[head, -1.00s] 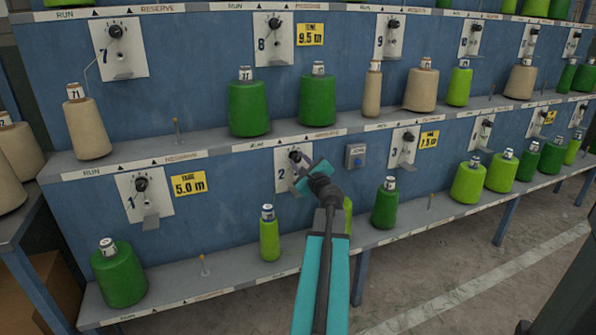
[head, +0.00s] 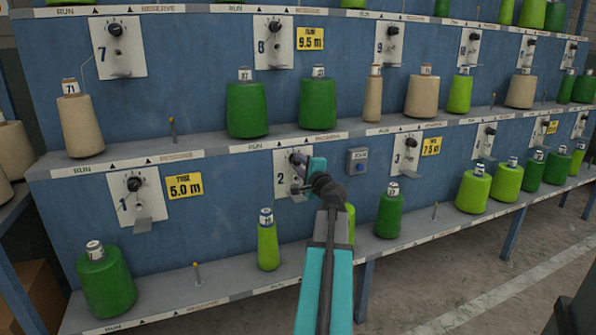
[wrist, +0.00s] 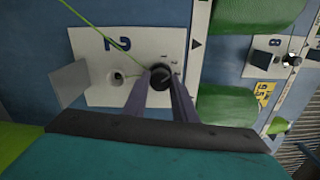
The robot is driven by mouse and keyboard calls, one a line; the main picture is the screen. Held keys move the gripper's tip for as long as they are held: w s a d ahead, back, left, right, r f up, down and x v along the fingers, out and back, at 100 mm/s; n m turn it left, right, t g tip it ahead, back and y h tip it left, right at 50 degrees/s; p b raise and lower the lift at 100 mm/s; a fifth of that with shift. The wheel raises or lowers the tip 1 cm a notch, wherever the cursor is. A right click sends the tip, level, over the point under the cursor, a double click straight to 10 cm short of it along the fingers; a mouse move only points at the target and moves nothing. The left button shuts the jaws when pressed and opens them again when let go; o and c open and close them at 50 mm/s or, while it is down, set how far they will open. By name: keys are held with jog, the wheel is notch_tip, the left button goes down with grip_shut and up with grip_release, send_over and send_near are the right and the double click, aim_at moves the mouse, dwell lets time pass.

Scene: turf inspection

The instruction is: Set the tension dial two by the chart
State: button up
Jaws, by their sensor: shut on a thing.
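Tension dial two is a dark round knob (wrist: 160,79) on the white plate marked 2 (wrist: 105,75). My gripper (wrist: 159,84) has one finger on each side of this knob and is shut on it. In the head view my gripper (head: 298,160) reaches the number 2 plate (head: 281,181) and hides most of the knob. I cannot make out a pointer setting. I see no chart that I can identify.
Yellow cards read 5.0 m (head: 184,187) by plate 1, 9.5 m (head: 310,38) by plate 8 and 7.5 m (head: 431,146) by plate 3. A light green cone (head: 267,243) stands below plate 2. A grey-blue button box (head: 357,161) is right of my gripper.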

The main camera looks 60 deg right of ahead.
jog(key=shift+r, duration=0.1)
dwell(0.4)
jog(key=o, duration=1)
jog(key=shift+w, duration=0.1)
jog(key=shift+o, duration=0.2)
jog(key=b+v, duration=0.3)
jog(key=v, duration=0.8)
jog(key=shift+a+f, duration=0.15)
jog(key=shift+f, duration=0.1)
